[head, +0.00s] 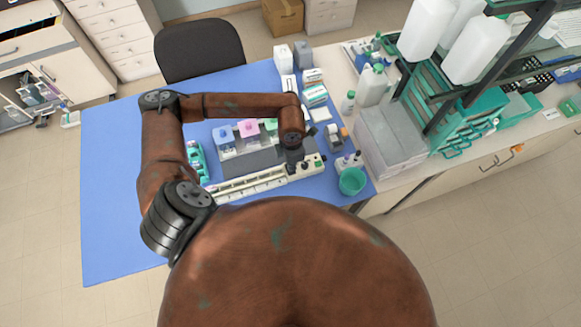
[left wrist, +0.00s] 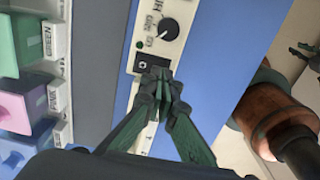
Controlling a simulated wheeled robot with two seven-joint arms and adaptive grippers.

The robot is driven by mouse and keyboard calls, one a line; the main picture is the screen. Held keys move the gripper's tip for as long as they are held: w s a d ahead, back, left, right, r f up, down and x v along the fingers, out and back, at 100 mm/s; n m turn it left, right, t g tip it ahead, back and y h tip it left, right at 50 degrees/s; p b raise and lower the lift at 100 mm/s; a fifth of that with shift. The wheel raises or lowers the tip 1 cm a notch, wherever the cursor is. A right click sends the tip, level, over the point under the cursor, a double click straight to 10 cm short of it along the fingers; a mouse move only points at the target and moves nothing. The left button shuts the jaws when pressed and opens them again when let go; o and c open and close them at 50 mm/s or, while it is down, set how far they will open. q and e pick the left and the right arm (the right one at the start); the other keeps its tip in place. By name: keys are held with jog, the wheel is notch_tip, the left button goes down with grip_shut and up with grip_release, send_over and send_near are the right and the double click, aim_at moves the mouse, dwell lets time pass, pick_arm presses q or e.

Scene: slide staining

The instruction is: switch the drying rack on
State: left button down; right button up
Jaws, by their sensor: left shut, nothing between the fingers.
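The drying rack (head: 250,184) is a long cream unit with slots, on the blue mat in front of the staining jars. Its control panel is at its right end and also shows in the left wrist view (left wrist: 176,11), with a black knob (left wrist: 168,30), a small dark green lamp (left wrist: 139,45) and a black rocker switch (left wrist: 146,62). My left gripper (left wrist: 160,74) is shut and empty. Its fingertips are at the switch and cover part of it; I cannot tell whether they touch. I cannot tell whether the lamp is lit. My right gripper is not in view.
Pink and green jars (head: 248,128) with labels stand behind the rack. A teal cup (head: 352,181) and a small bottle holder stand to its right. A grey box (head: 390,138) and teal shelving are on the side bench. The blue mat (head: 115,200) is clear at left.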

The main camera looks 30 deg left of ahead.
pick_arm(q)
jog(key=shift+f+b, duration=1)
jog(key=shift+f, duration=0.1)
dwell(0.6)
jog(key=shift+r+p, duration=1.7)
jog(key=shift+r, duration=1.9)
jog(key=shift+f, duration=0.1)
